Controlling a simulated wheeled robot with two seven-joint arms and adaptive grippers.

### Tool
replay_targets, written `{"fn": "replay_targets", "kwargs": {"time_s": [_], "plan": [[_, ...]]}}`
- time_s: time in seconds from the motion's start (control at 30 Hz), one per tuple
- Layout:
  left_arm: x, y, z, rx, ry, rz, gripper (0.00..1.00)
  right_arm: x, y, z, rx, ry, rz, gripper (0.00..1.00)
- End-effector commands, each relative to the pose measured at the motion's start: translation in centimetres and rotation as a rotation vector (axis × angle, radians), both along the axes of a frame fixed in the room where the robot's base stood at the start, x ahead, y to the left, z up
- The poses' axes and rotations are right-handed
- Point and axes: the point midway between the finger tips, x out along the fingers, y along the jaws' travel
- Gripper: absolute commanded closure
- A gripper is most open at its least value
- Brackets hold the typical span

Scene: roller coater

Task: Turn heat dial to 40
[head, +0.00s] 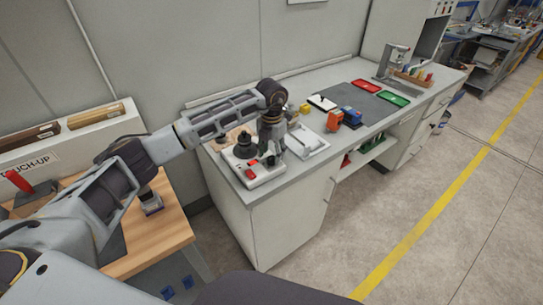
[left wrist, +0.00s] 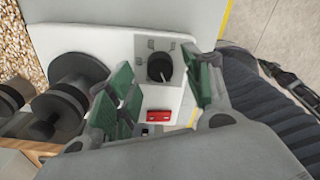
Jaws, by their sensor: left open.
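The heat dial (left wrist: 159,68) is a black round knob with a light pointer line, set in a light grey panel on a white machine base (head: 264,179). In the left wrist view it lies between and beyond the fingers of my left gripper (left wrist: 160,92), which are green-padded and spread apart. I cannot tell whether either finger touches it. In the head view my left gripper (head: 271,150) points down over the machine and hides the dial. The number at the pointer is too small to read. My right gripper is in neither view.
A red switch (left wrist: 158,116) is on the machine near the dial. Black rollers (left wrist: 75,85) stand to the left in the wrist view. A wooden table stands at left.

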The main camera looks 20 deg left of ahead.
Motion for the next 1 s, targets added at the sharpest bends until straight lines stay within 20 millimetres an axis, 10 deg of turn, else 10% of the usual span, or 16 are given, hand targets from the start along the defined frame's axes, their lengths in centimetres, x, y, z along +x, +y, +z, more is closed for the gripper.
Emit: {"fn": "replay_targets", "kwargs": {"time_s": [0.6,1.0], "plan": [[0.0,0.0,-2.1,0.0,-0.001,0.0,0.49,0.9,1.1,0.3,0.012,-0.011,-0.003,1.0],[0.0,0.0,-2.1,0.0,-0.001,0.0,0.96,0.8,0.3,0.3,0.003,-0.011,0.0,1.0]]}}
